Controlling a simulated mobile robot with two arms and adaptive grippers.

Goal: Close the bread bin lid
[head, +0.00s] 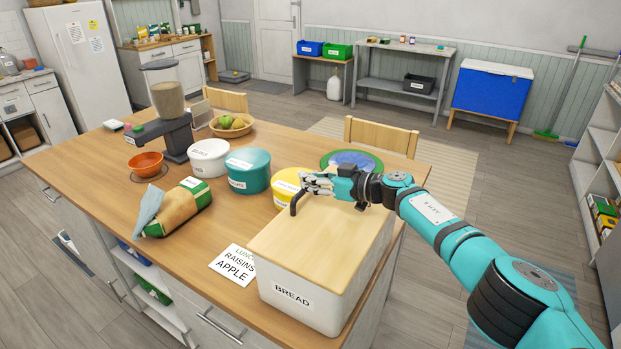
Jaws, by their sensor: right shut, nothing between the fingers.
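The bread bin (285,298) is a white box labelled BREAD at the near right corner of the wooden table. Its light wooden lid (318,245) lies flat over the top, with no gap visible along the near edge. The far edge is partly hidden by my arm. My right gripper (312,186) is shut and empty, over the far left part of the lid. A black hooked piece shows beside its fingers; whether the fingers touch it or the lid I cannot tell. My left gripper is not in view.
White (209,166), teal (247,178) and yellow (284,192) canisters stand just beyond the bin. A paper note (233,264) lies left of it. A green and brown bag (180,210), an orange bowl (145,163) and a dispenser (172,110) stand farther left. A chair (381,134) is behind.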

